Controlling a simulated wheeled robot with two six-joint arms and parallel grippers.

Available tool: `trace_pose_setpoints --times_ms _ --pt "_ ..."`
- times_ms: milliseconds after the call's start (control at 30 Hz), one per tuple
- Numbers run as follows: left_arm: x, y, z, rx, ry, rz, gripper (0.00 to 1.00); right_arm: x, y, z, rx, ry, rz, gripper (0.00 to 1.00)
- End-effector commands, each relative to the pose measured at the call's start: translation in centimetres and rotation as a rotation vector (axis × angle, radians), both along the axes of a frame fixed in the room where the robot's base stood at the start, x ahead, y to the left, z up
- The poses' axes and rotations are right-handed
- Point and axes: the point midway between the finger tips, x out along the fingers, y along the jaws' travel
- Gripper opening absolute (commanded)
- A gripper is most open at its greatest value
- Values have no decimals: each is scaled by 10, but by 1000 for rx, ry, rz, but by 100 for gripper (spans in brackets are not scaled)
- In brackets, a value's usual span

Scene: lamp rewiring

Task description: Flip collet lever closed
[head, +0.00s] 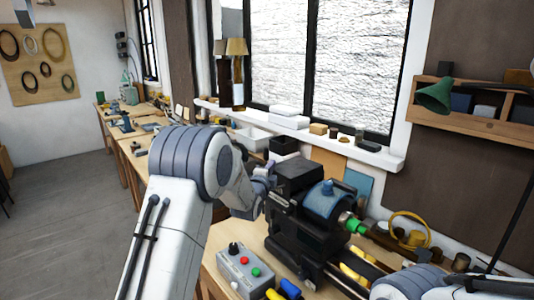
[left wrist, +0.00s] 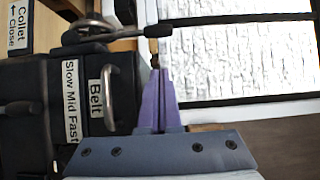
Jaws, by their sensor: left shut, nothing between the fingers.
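The black lathe headstock (head: 295,175) stands on the bench in the head view. My left gripper (head: 266,178) is at its left end, and its fingers are shut and empty. In the left wrist view the purple fingers (left wrist: 160,85) are pressed together. A dark lever (left wrist: 125,33) with a round metal hub lies across just beyond the fingertips. A label reading "Collet Close" with an arrow (left wrist: 18,28) is beside the lever's hub end. My right gripper is outside the views.
Labels for belt (left wrist: 108,98) and speed (left wrist: 70,100) are on the black housing, by a curved metal handle. A grey control box (head: 245,268) with coloured buttons stands in front of the lathe. A green collet part (head: 350,222) is at right. Windows and a sill are behind.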

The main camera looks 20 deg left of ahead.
Motion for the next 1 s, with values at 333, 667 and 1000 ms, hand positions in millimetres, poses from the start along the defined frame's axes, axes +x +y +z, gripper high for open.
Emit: trace_pose_setpoints --times_ms 333,667,1000 --pt "44 22 3 1 2 1 0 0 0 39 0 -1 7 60" --pt "51 28 0 0 1 0 0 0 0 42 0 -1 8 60" --pt "53 28 1 -13 9 -3 0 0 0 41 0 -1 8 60"
